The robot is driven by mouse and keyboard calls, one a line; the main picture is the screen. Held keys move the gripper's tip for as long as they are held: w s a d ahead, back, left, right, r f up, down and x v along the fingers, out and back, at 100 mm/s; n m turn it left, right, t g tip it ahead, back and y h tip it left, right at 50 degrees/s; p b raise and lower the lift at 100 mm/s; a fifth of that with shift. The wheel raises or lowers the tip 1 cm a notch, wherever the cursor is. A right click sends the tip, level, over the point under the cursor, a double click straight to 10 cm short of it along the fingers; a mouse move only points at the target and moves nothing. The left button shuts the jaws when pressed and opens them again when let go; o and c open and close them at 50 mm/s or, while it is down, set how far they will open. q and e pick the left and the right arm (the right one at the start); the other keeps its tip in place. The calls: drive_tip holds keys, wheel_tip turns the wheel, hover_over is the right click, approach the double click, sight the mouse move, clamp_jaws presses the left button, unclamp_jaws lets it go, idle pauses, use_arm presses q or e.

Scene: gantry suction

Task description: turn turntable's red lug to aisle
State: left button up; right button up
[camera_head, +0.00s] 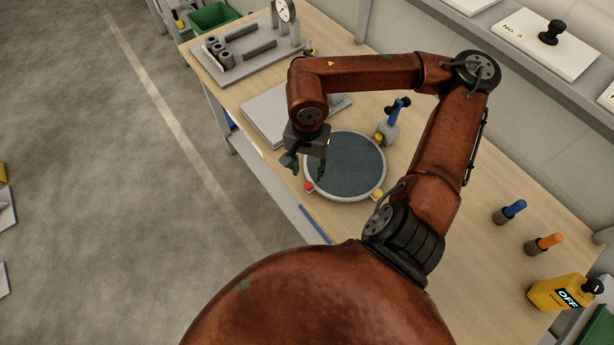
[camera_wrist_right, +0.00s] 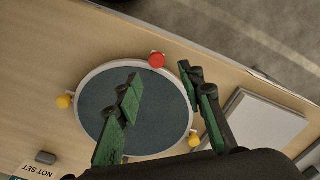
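The turntable (camera_head: 350,160) is a round dark disc with a pale rim on the wooden bench. Its red lug (camera_head: 308,186) sits at the lower left of the rim, close to the bench edge on the floor side. The red lug also shows in the right wrist view (camera_wrist_right: 157,61), just beyond and between the fingertips. Yellow lugs (camera_head: 378,194) sit elsewhere on the rim. My right gripper (camera_head: 305,168) is open above the left part of the turntable, its fingers spread and apparently empty. My left gripper is not in view.
A grey plate (camera_head: 266,116) lies beside the turntable. A blue-handled clamp device (camera_head: 391,122) stands behind it. A fixture with a gauge (camera_head: 245,48) is farther back. Blue and orange handles (camera_head: 515,209) and a yellow "OFF" box (camera_head: 560,293) stand at right. Open floor (camera_head: 120,200) lies left.

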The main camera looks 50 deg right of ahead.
sight(307, 183)
wheel_tip(307, 183, up, 6)
drive_tip(key=shift+f, duration=0.1)
idle(0.4)
wheel_tip(307, 183, down, 12)
idle(0.6)
